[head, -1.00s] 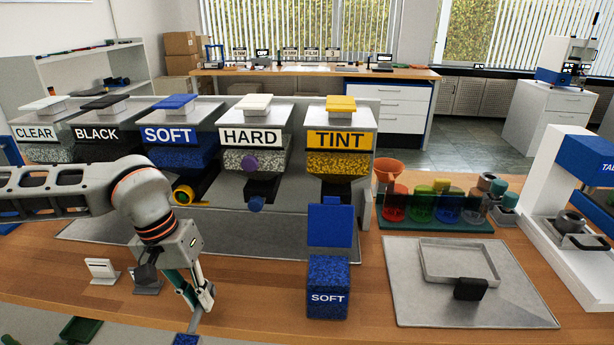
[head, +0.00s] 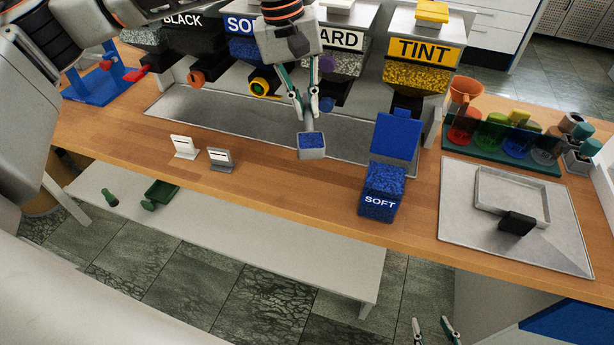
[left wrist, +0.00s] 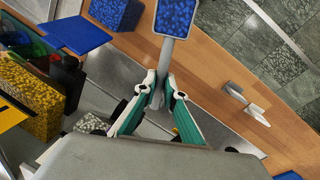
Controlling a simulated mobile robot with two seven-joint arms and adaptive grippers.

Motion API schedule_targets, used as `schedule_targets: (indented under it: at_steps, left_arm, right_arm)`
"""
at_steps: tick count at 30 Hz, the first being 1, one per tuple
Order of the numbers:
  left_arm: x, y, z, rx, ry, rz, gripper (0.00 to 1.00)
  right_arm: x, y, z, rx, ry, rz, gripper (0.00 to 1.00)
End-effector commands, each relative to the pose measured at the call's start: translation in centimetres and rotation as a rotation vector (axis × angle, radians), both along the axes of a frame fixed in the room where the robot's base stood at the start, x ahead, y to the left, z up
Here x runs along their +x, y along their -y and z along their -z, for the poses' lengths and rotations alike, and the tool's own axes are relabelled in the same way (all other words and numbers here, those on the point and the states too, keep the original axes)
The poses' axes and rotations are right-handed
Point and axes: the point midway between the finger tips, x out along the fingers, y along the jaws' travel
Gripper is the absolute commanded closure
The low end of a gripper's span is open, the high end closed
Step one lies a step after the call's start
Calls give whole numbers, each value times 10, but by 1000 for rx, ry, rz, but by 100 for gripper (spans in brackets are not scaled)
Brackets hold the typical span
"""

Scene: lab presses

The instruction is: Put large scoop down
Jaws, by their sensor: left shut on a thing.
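The large scoop (head: 312,151) has a square grey cup filled with blue granules. My left gripper (head: 306,116) is shut on its handle and holds it over the bench, the cup pointing toward the front edge. The left wrist view shows the scoop (left wrist: 180,22) beyond the closed fingertips (left wrist: 166,90). My right gripper (head: 434,328) shows only its two fingertips at the bottom edge, spread apart and empty. A white small stand (head: 184,147) and a grey small stand (head: 221,159) are on the bench left of the scoop.
A blue SOFT container (head: 383,194) with its lid up stands right of the scoop. Labelled dispensers, including TINT (head: 424,50), line the back. A grey tray (head: 513,190) lies at the right. Bare wood (head: 285,190) is clear in front of the scoop.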

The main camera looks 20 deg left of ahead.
Motion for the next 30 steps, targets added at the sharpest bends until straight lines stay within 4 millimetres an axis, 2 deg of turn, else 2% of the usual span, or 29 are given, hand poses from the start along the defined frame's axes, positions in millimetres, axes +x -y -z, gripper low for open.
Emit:
schedule_targets:
  at_steps: [3, 15, 18, 26, 30]
  left_arm:
    - [-2, 0, 32, 1, -6, 2, 100]
    - [-2, 0, 124, -1, -5, 2, 100]
    - [-1, 0, 137, -1, -2, 3, 100]
    - [-1, 0, 155, 0, -3, 2, 100]
    - [-1, 0, 175, 0, -4, 2, 100]
  right_arm:
    - [-1, 0, 3, -1, -4, 0, 60]
    - [-2, 0, 0, -2, -7, 0, 60]
    - [-1, 0, -2, -1, -5, 0, 60]
    - [1, 0, -6, 1, 2, 0, 60]
    - [1, 0, -7, 1, 2, 0, 60]
